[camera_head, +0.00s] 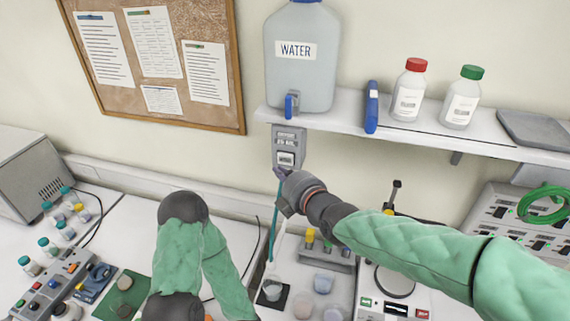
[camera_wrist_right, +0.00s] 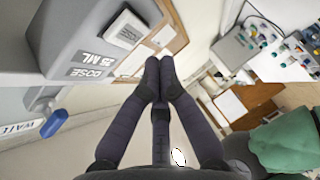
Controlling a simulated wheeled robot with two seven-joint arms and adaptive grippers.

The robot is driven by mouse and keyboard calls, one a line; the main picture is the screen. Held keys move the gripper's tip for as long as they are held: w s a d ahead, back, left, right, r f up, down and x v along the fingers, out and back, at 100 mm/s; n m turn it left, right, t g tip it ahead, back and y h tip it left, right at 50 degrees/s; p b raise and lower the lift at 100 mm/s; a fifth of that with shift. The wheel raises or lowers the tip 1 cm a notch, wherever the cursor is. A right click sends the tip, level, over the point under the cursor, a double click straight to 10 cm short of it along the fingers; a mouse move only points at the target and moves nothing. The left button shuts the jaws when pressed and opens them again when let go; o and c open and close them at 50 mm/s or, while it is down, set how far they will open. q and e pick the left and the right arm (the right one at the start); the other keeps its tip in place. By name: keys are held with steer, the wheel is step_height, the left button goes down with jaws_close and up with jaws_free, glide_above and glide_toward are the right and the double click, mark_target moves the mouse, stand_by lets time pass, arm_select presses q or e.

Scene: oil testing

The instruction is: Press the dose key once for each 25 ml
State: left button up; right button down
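The grey dose unit (camera_head: 288,138) hangs on the wall under the water tank (camera_head: 301,75). It is labelled "25 ML" and "DOSE", and its pale raised key (camera_head: 286,159) faces out. The unit (camera_wrist_right: 88,40) and key (camera_wrist_right: 125,31) fill the upper left of the right wrist view. My right gripper (camera_head: 280,172) is just below the unit; its fingertips (camera_wrist_right: 155,68) meet with nothing between them. They appear close to the key; I cannot tell whether they touch. A clear flask (camera_head: 272,288) stands below on a dark pad. My left gripper is not in view.
A white shelf (camera_head: 440,138) carries the tank, a red-capped bottle (camera_head: 408,90) and a green-capped bottle (camera_head: 462,97). A rack (camera_head: 325,250), beakers and instruments crowd the bench. A corkboard (camera_head: 155,55) hangs at the left. The wall beside the unit is clear.

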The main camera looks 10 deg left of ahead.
mark_target(279, 161)
steer(key=shift+w+d+b, duration=0.1)
steer(key=shift+w+b, duration=0.25)
steer(key=shift+w, duration=0.55)
stand_by(0.8)
steer(key=shift+w+b, duration=0.4)
steer(key=shift+w+b, duration=0.35)
steer(key=shift+w, duration=0.1)
stand_by(0.9)
steer(key=shift+s, duration=0.1)
steer(key=shift+s+b, duration=0.6)
steer(key=shift+s, duration=0.2)
